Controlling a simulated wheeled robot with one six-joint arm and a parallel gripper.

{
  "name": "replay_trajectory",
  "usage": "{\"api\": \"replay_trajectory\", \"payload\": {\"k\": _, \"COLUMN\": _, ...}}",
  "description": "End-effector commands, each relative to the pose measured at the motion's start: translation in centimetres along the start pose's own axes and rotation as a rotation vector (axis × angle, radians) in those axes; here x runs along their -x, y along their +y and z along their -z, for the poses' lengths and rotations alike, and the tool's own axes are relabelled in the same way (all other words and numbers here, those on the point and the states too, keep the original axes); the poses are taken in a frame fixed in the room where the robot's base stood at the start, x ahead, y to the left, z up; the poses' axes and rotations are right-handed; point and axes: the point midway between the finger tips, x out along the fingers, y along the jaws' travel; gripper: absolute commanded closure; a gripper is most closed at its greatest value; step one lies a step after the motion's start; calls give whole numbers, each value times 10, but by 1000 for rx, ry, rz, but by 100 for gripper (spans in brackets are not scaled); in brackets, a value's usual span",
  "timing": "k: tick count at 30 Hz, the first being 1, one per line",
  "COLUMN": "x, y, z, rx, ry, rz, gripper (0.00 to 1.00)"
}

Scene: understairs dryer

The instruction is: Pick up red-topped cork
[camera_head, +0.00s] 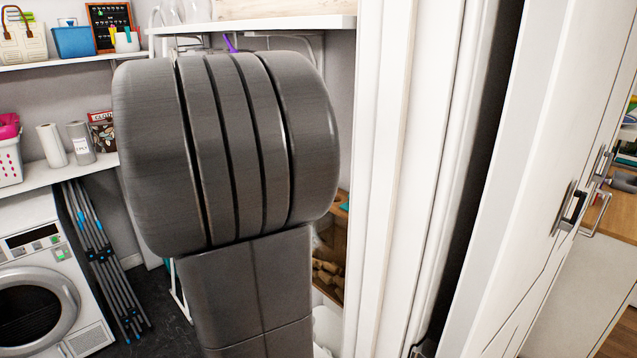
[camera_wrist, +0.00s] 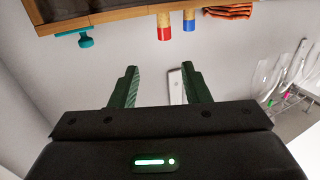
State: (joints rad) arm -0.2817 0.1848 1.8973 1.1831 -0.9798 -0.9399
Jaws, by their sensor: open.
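The red-topped cork (camera_wrist: 164,24) shows at the top of the wrist view, against the edge of a wooden surface (camera_wrist: 110,17). It has a tan body and a red end that points down in the picture. My gripper (camera_wrist: 160,68) is open, with nothing held between its two dark fingers. The fingers point towards the wooden edge, and the cork is beyond their tips, roughly in line with the gap and apart from them. In the head view my arm's large grey links hide the gripper, and I cannot make out the cork there.
A blue-topped cork (camera_wrist: 189,21) stands close right of the red one. An orange striped cloth (camera_wrist: 229,13) and a teal item (camera_wrist: 74,38) are on the same surface. In the head view, a white door (camera_head: 540,190) stands at the right and a dryer (camera_head: 45,285) at the left.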

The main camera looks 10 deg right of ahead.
Motion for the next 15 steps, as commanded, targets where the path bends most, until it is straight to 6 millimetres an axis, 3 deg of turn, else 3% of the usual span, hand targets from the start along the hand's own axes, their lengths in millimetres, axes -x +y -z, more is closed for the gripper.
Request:
{"api": "replay_trajectory", "payload": {"k": 7, "x": -50, "y": 1, "z": 0, "rx": 2, "ry": -2, "rz": -3, "gripper": 57}}
{"api": "replay_trajectory", "payload": {"k": 15, "x": -74, "y": 0, "z": -1, "rx": 1, "ry": -2, "rz": 2, "gripper": 57}}
